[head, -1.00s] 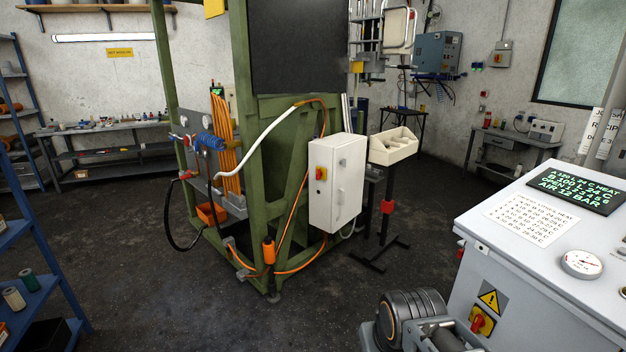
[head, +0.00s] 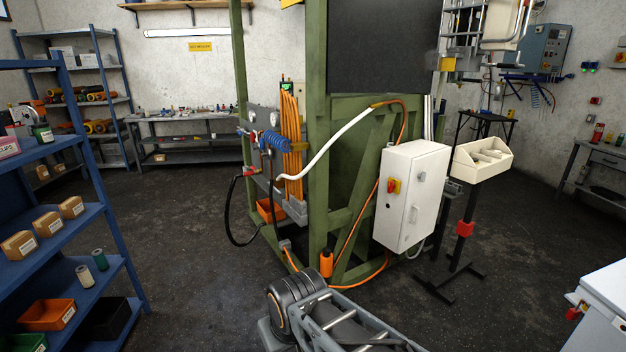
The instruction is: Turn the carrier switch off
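A white control box (head: 405,215) is mounted on the right side of a green steel frame (head: 318,170). A red and yellow rotary switch (head: 394,186) sits on its left face. I cannot read its setting or any label. Another white cabinet (head: 605,300) is cut off at the lower right edge, with a small red and yellow switch (head: 573,312) partly showing on its side. I cannot tell from the pictures which is the carrier switch. My arm shows at the bottom centre, but my gripper is not in view and nothing touches either switch.
A blue shelf (head: 60,255) with boxes and bins stands at the left. A stand with a cream tray (head: 482,160) is right of the control box. Orange hose (head: 375,275) lies at the frame's foot. Dark floor (head: 200,235) is clear between shelf and frame.

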